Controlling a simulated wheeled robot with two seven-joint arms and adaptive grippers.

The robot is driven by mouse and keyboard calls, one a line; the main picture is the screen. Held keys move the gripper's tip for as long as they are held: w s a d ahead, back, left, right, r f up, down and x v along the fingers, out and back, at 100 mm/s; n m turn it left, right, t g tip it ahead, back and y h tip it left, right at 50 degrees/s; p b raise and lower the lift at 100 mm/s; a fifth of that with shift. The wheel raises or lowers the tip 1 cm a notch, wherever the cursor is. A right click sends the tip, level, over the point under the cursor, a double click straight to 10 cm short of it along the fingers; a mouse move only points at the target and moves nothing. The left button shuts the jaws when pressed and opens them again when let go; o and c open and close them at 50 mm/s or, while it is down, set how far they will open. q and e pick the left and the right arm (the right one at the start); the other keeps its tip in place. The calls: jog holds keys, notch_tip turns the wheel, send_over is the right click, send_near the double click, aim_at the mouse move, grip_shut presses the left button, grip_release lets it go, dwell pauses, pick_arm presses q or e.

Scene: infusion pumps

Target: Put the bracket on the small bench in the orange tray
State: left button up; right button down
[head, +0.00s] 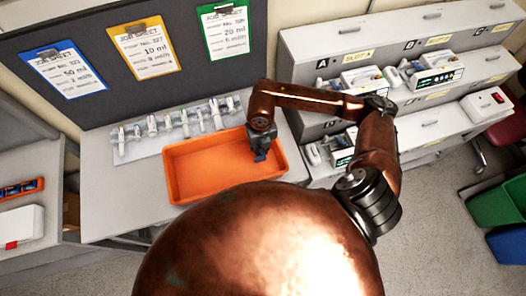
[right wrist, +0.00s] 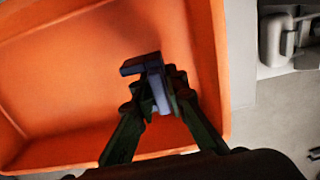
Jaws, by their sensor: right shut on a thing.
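The orange tray (head: 190,180) sits on the small bench and fills most of the right wrist view (right wrist: 60,75). My right gripper (head: 259,150) is over the right part of the tray. In the right wrist view its fingers (right wrist: 155,98) are shut on the bracket (right wrist: 150,72), a small blue-grey angled piece. The bracket also shows as a small dark blue piece in the head view (head: 260,157). It is within the tray's outline; I cannot tell whether it touches the tray floor. My left gripper is not in view.
A rack of syringes (head: 170,127) lies behind the tray. Three clipboards (head: 145,48) hang on the dark panel. Pump shelves (head: 420,75) stand at the right, close to my right arm. Green (head: 497,205) and blue bins are at the far right.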

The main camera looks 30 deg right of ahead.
aim_at(263, 153)
jog(key=shift+w+d+f, duration=0.15)
jog(key=shift+d+f, duration=0.2)
jog(key=shift+f, duration=1.7)
jog(key=shift+f, duration=0.2)
jog(key=c, duration=1.9)
grip_release()
jog(key=shift+c, duration=0.2)
jog(key=shift+r, duration=0.15)
notch_tip(263, 153, up, 12)
jog(key=shift+r, duration=0.1)
